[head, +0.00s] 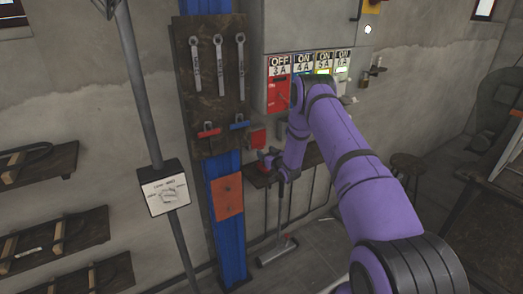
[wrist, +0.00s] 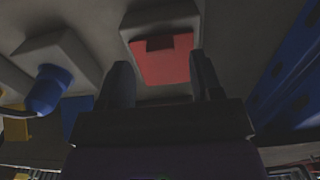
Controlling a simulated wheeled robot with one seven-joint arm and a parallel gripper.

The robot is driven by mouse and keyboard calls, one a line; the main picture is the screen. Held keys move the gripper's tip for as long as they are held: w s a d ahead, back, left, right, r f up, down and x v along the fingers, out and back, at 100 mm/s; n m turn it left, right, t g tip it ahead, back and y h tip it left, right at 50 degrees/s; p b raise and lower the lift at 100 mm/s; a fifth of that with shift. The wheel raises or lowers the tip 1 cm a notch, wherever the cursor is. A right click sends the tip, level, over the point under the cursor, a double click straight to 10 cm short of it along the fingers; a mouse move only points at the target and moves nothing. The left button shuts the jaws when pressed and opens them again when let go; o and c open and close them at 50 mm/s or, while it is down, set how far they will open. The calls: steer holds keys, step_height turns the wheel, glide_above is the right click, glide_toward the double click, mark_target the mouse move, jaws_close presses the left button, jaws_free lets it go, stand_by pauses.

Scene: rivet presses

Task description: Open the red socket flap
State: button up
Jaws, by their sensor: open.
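The red socket flap (wrist: 165,68) is on a pale grey box (wrist: 133,21) in the wrist view. It looks flat against the box front, with a darker raised strip at its upper edge in the picture. My gripper (wrist: 160,60) is open and empty, its two dark fingers showing on either side of the flap. I cannot tell whether they touch it. In the head view my gripper (head: 268,161) is low by the wall, small and partly hidden by my arm. A red piece (head: 257,138) shows just above it, probably the flap.
In the wrist view, a blue plug (wrist: 46,90) sits in a neighbouring box, and a blue post (wrist: 290,75) stands at right. In the head view, a tool board (head: 209,75) with wrenches hangs left of my arm. Labelled switches (head: 308,65) are above; a stool (head: 408,164) is right.

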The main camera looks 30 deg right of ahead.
mark_target(260, 140)
steer(key=shift+w+a, duration=0.1)
steer(key=shift+w, duration=1.85)
steer(key=shift+c, duration=0.2)
jaws_close()
